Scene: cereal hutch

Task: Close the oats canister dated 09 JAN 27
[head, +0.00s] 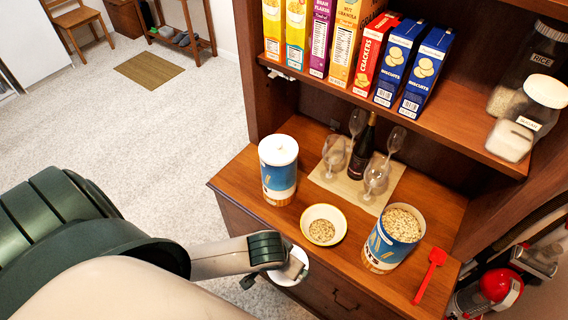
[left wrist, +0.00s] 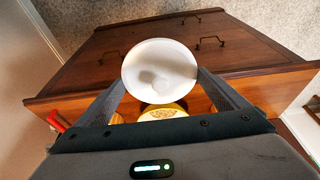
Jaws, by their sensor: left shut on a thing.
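An open blue-and-white oats canister (head: 383,247) stands upright at the front right of the hutch counter, with oats (head: 404,223) showing at its top. A second blue-and-white canister (head: 279,182) stands at the left with a white lid on. I cannot read a date on either. My left gripper (head: 287,268) is shut on a loose white round lid (head: 298,266), in front of the counter's front edge and left of the open canister. In the left wrist view the lid (left wrist: 158,68) sits between the fingers (left wrist: 162,88). My right gripper is not in view.
A bowl of oats (head: 335,215) stands between the canisters. A red scoop (head: 432,272) lies right of the open one. Glasses (head: 375,180) and a dark bottle (head: 362,150) stand on a mat (head: 393,188) behind. Cereal boxes (head: 345,45) and jars (head: 520,120) fill the shelf above.

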